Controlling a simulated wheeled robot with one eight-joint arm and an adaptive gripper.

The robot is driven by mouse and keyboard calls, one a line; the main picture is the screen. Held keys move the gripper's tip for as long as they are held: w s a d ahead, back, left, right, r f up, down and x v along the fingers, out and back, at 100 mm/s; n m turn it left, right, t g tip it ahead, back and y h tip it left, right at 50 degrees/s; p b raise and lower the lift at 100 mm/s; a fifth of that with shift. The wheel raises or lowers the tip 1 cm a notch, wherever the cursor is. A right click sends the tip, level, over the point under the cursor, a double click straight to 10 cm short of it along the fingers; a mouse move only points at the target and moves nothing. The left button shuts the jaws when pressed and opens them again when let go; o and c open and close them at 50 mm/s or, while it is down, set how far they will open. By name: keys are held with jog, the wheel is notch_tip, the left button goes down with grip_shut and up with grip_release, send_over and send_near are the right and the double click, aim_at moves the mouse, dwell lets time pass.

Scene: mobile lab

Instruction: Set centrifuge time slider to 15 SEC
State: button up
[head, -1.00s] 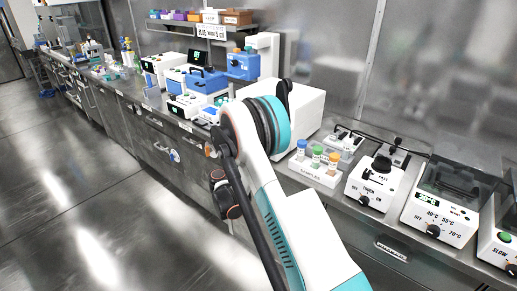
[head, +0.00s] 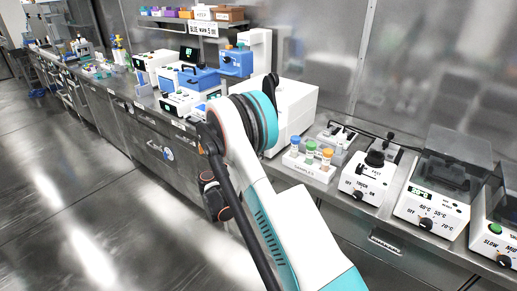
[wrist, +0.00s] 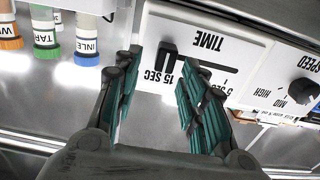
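In the wrist view, the centrifuge's white panel (wrist: 258,48) appears upside down with a TIME label and a slot. The dark slider knob (wrist: 165,57) is at the slot's left end in the picture, beside lettering that reads "15 SEC". My gripper (wrist: 163,60) is open, with dark fingers and teal pads. Its fingertips lie either side of the knob in the picture; I cannot tell whether they touch it. In the head view a white box (head: 297,108), likely the centrifuge, is partly hidden by my arm, which also hides my gripper.
A SPEED knob (wrist: 304,91) is on the same panel. Capped sample tubes (wrist: 45,30) stand left of it. In the head view, the sample rack (head: 309,167), a touch mixer (head: 368,178) and a heater (head: 437,200) line the bench to the right. The floor is clear.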

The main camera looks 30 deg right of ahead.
jog(key=v, duration=0.9)
jog(key=shift+s+a, duration=0.15)
jog(key=shift+a, duration=0.2)
jog(key=shift+r, duration=0.1)
jog(key=s+a+r+n+g+y, duration=0.1)
jog(key=s+r+n+y, duration=0.65)
jog(key=s+r, duration=0.5)
jog(key=s+a+r+n+y, duration=0.1)
jog(key=s+a+n+y, duration=0.2)
jog(key=s, duration=0.7)
jog(key=s+a+r+n+t+y, duration=0.1)
jog(key=s+a+n+y, duration=0.2)
jog(key=s+a+y, duration=0.3)
jog(key=s+a, duration=0.2)
jog(key=s, duration=0.3)
jog(key=shift+s+a, duration=0.2)
jog(key=shift+s, duration=0.1)
